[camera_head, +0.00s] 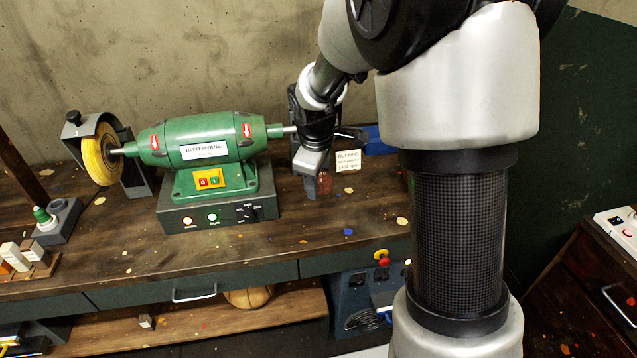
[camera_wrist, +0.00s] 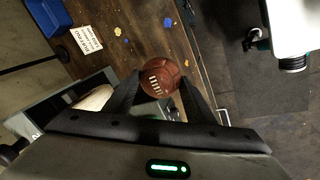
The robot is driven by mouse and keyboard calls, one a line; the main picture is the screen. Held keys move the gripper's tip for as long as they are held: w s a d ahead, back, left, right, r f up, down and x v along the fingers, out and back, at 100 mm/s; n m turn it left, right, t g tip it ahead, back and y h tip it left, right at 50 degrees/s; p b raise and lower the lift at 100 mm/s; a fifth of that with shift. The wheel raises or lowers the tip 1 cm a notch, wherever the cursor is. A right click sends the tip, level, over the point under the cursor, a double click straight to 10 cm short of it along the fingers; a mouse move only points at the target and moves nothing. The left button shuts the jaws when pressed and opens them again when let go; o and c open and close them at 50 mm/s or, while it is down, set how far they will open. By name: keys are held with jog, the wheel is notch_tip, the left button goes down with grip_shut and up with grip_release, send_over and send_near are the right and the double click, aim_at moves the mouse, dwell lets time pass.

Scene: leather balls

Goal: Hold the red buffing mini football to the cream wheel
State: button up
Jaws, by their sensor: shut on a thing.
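The red mini football (camera_wrist: 160,77), red-brown with pale laces, sits between the two fingertips of my gripper (camera_wrist: 161,84) in the wrist view. My gripper is shut on it. In the head view the ball (camera_head: 324,184) shows partly behind my gripper (camera_head: 314,176), at the right end of the green grinder (camera_head: 200,150). A cream rounded thing, seemingly the cream wheel (camera_wrist: 94,98), shows left of the ball in the wrist view, partly covered by a finger. A gap shows between it and the ball. My arm hides that wheel in the head view.
A yellow wheel (camera_head: 101,153) with a dark guard is on the grinder's left end. A buffing card (camera_head: 348,160) and a blue bin (camera_head: 376,140) stand right of my gripper. The bench front (camera_head: 230,245) is mostly clear apart from scraps.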

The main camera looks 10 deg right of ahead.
jog(key=w+r+p, duration=0.1)
jog(key=w+p, duration=0.1)
jog(key=w, duration=0.5)
jog(key=shift+p, duration=0.35)
jog(key=shift+w+r, duration=0.1)
jog(key=shift+w, duration=0.15)
dwell(1.1)
jog(key=shift+s, duration=0.15)
dwell(1.6)
jog(key=shift+s+f+b, duration=0.2)
jog(key=shift+s+b, duration=0.2)
jog(key=shift+s, duration=0.5)
jog(key=shift+s+f+b, duration=0.15)
jog(key=shift+s+b, duration=0.25)
jog(key=shift+s, duration=0.45)
jog(key=shift+s+f+b, duration=0.2)
jog(key=shift+s+b, duration=0.2)
jog(key=shift+s, duration=1.25)
jog(key=shift+s, duration=0.1)
